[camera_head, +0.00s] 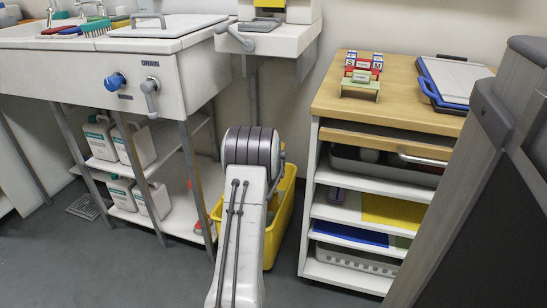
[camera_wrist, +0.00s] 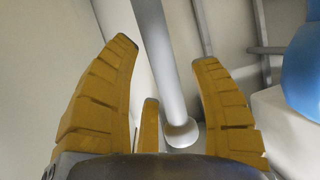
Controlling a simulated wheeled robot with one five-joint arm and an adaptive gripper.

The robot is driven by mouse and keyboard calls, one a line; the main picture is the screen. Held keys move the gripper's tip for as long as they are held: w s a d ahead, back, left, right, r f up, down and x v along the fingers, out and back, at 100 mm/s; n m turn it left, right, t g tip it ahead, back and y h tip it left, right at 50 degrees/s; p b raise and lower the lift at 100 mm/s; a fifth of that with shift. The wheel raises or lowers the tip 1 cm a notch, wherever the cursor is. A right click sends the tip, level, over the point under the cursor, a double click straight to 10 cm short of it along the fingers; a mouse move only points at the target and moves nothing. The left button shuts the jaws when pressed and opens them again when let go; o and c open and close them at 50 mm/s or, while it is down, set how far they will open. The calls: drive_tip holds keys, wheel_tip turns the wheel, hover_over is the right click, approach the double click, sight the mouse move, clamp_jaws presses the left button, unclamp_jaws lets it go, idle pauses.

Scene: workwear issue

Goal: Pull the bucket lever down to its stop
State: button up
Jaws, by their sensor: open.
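The yellow bucket (camera_head: 285,215) stands on the floor behind my arm in the head view, between the sink stand and the wooden-topped cabinet. My arm covers much of it, and I cannot make out its lever there. In the wrist view my gripper (camera_wrist: 166,52) is open, with yellow segmented fingers spread. A grey rod with a rounded end (camera_wrist: 158,60) runs down between the fingers. It looks like a lever, but I cannot tell for sure that it is the bucket's. No finger is clearly closed on it. The gripper is hidden in the head view.
The sink stand (camera_head: 105,62) at left has a blue knob (camera_head: 116,80), a grey drain lever (camera_head: 150,88) and white jugs (camera_head: 140,145) below. The shelved cabinet (camera_head: 312,195) stands close on the right. A blue rounded thing (camera_wrist: 302,70) shows in the wrist view.

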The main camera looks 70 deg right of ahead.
drive_tip(key=shift+c, duration=0.2)
clamp_jaws()
idle(0.5)
